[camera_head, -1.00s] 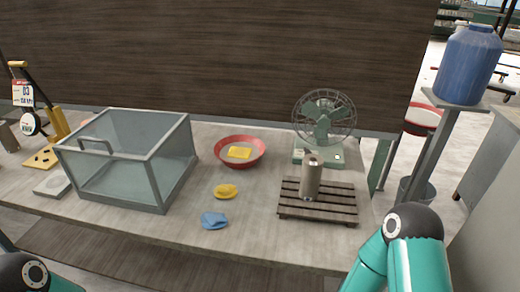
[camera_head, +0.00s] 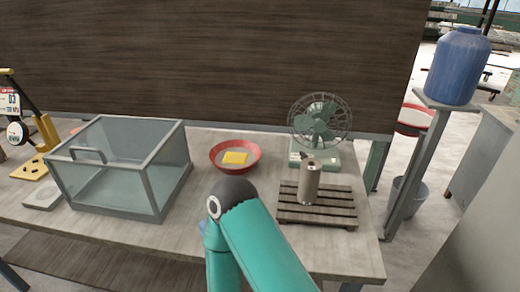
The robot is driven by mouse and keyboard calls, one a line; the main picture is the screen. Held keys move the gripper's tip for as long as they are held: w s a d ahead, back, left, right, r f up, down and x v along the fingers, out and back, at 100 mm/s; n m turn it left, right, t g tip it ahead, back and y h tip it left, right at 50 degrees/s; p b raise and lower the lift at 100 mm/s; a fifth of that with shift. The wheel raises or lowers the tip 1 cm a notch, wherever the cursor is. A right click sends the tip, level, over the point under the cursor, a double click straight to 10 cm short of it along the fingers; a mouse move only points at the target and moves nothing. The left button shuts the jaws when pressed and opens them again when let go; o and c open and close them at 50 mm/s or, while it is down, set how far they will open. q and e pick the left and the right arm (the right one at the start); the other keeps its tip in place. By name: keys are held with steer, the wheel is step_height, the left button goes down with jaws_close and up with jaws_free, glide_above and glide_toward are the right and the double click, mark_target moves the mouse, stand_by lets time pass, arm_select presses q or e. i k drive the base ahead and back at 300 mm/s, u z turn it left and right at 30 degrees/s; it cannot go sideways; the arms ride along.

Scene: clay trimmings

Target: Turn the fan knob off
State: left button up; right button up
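A green desk fan (camera_head: 321,118) with a wire cage stands at the back right of the table. Its pale green base (camera_head: 332,165) faces me, partly hidden by a metal cylinder. The knob on the base is too small to make out clearly, and I cannot tell its setting. One of my teal arms reaches up over the front middle of the table, its dark elbow joint in front of the red bowl. Neither of my grippers is in view.
The metal cylinder (camera_head: 310,180) stands on a slatted wooden rack (camera_head: 325,214) in front of the fan. A red bowl (camera_head: 217,165) holds a yellow piece (camera_head: 235,158). A glass box (camera_head: 150,188) stands left. A blue drum (camera_head: 458,66) is on a stand at right.

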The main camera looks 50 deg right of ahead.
mark_target(303, 155)
steer(key=z, duration=0.1)
steer(key=k, duration=1.45)
steer(key=z, duration=0.5)
steer(key=i, duration=1)
steer(key=z, duration=0.1)
